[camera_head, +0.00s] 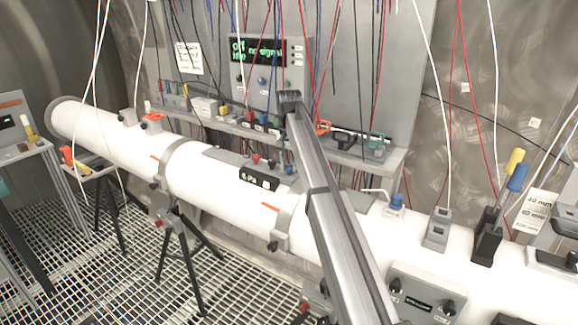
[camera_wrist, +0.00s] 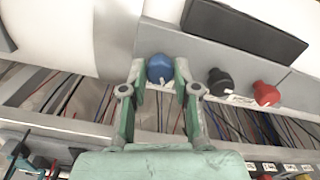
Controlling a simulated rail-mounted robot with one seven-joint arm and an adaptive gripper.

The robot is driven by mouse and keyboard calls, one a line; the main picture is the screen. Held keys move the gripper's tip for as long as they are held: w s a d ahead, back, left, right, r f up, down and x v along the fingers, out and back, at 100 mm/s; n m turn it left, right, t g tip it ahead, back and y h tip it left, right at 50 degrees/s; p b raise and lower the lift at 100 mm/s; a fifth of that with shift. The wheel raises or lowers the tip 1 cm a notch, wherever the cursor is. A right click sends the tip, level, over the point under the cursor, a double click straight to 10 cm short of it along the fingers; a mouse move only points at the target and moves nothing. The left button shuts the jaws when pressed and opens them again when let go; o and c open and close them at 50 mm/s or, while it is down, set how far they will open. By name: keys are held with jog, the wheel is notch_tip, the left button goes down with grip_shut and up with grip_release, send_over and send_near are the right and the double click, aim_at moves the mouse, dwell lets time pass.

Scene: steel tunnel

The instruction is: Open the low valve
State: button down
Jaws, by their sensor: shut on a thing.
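In the wrist view, my gripper (camera_wrist: 159,75) has its two green fingers on either side of a blue valve knob (camera_wrist: 159,68), shut on it. The knob is at the end of a row on a grey panel (camera_wrist: 180,42). A black knob (camera_wrist: 220,82) and a red knob (camera_wrist: 266,94) are to its right, clear of the fingers. Small labels by the knobs are too small to read. In the head view, the knob row (camera_head: 257,159) sits on the white pipe, above a small display (camera_head: 259,178) reading about "6 Pa". My gripper is not visible there.
The long white pipe (camera_head: 220,190) crosses the head view. A shelf (camera_head: 365,155) with connectors stands behind it, with many hanging cables and a green-lit screen (camera_head: 256,50) above. A control box (camera_head: 425,297) is at the lower right, and tripod legs (camera_head: 175,245) stand on the grated floor.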

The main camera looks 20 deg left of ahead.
aim_at(289, 166)
jog(key=n, duration=0.5)
jog(key=shift+f+n+b, duration=0.1)
jog(key=shift+n+b, duration=0.2)
jog(key=shift+b, duration=0.1)
jog(key=n, duration=0.5)
jog(key=shift+n, duration=0.3)
jog(key=shift+b, duration=0.3)
jog(key=c, duration=0.9)
grip_release()
jog(key=shift+o, duration=0.2)
notch_tip(289, 166, up, 12)
